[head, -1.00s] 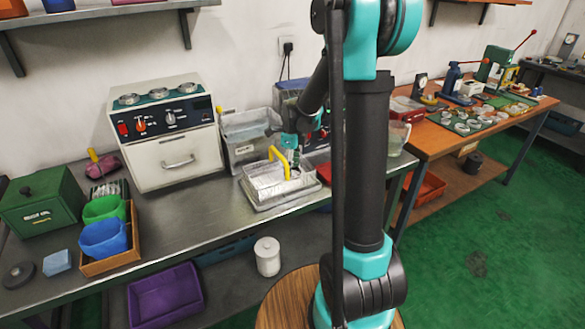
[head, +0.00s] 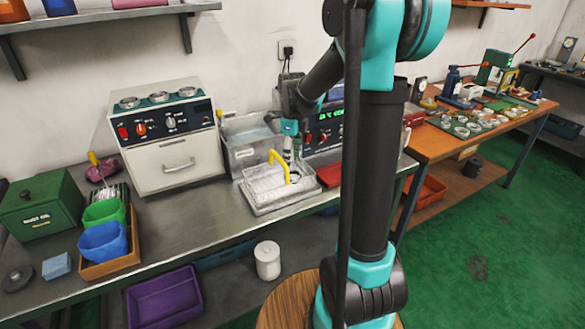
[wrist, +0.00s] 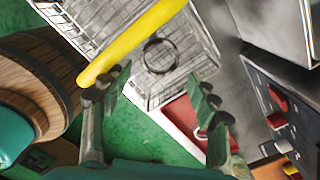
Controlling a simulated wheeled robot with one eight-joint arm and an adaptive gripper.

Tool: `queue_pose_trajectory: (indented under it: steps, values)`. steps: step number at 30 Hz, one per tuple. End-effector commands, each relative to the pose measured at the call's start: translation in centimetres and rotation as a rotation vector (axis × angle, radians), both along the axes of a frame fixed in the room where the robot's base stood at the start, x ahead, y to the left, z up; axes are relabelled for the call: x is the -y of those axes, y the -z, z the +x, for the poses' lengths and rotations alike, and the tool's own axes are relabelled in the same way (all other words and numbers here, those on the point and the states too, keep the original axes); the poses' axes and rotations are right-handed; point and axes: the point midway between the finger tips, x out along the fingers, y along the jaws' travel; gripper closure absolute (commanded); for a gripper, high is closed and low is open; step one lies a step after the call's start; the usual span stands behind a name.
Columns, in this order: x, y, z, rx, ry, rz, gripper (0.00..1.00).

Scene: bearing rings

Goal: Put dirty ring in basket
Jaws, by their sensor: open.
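The wire basket (head: 262,190) with its yellow handle (head: 282,160) stands on the steel bench. My gripper (head: 293,160) is low over the basket's right side, close to the handle. In the wrist view a dark ring (wrist: 146,56) appears to lie inside the mesh basket (wrist: 196,30), ahead of my fingers. The yellow handle (wrist: 135,40) crosses beside it. My gripper (wrist: 162,88) is open, with nothing between its fingers. A pale ring-like shape (wrist: 201,134) shows by the red tray (wrist: 181,112), partly behind one finger.
A steel tank (head: 245,150) stands behind the basket, and a machine with a lit display (head: 326,138) stands behind my gripper. A white cabinet with knobs (head: 170,160) is to the left. The orange table (head: 430,145) on the right bears several rings. The front bench strip is clear.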

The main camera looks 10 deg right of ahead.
Motion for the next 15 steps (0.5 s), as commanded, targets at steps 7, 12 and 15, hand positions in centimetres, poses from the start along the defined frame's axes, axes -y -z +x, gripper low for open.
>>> queue_pose_trajectory:
  steps: [7,12,15]
  values:
    - [0.0,-4.2,0.0,0.0,0.0,0.0,0.39]
    - [0.0,-5.5,-0.1,0.0,-0.003,0.0,0.39]
    - [0.1,-5.5,-0.6,0.008,-0.047,0.0,0.39]
